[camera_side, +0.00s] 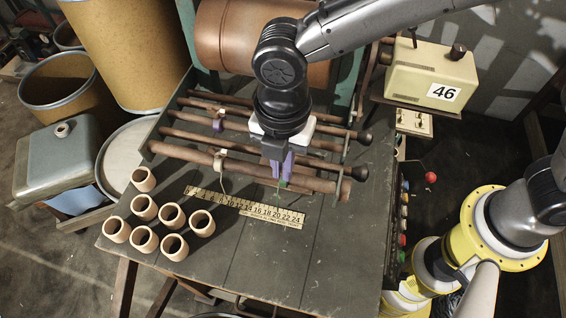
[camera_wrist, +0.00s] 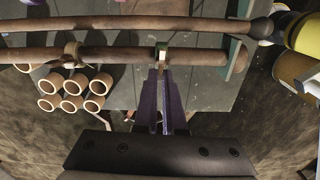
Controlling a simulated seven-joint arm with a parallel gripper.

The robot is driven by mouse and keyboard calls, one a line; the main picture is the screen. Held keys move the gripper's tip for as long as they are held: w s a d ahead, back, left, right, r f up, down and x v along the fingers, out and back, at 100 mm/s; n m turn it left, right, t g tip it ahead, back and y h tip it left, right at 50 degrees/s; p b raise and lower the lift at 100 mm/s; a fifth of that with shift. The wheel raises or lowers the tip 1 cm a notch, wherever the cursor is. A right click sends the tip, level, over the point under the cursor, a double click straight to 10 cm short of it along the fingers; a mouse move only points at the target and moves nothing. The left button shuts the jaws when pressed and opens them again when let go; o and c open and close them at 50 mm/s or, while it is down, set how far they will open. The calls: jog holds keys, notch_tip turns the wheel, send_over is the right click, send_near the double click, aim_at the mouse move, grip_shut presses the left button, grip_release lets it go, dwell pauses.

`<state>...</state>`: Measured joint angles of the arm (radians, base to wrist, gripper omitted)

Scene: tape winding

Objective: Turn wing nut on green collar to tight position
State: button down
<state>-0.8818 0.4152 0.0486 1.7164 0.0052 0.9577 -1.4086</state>
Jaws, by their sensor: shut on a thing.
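My gripper (camera_side: 282,178) points down at the front rod (camera_side: 240,165), toward its right part. In the wrist view its purple fingers (camera_wrist: 162,76) are closed just below a small pale collar on the rod (camera_wrist: 161,53). A small patch of green, which I take for the green collar (camera_side: 283,184), shows at the fingertips in the side view. The fingers are shut on a small part there, seemingly the wing nut; they mostly hide it, so its angle cannot be told.
A cream collar (camera_side: 220,160) sits further left on the front rod, and a purple collar (camera_side: 217,125) on a rod behind. A yellow ruler (camera_side: 225,201) lies in front. Several tan cups (camera_side: 172,216) stand at the left. The table's front right is clear.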

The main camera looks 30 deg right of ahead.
jog(key=m, duration=0.4)
jog(key=shift+w+d+f, duration=0.15)
jog(key=shift+w+d, duration=0.05)
jog(key=shift+w, duration=0.15)
jog(key=m, duration=0.4)
jog(key=shift+w+m, duration=0.2)
jog(key=shift+m, duration=0.1)
jog(key=m, duration=0.4)
jog(key=shift+w+d+f, duration=0.1)
jog(key=shift+w, duration=0.15)
jog(key=shift+w+d+m, duration=0.1)
jog(key=shift+w+m, duration=0.05)
jog(key=shift+m, duration=2.15)
jog(key=c, duration=0.9)
grip_release()
jog(key=shift+a, duration=0.2)
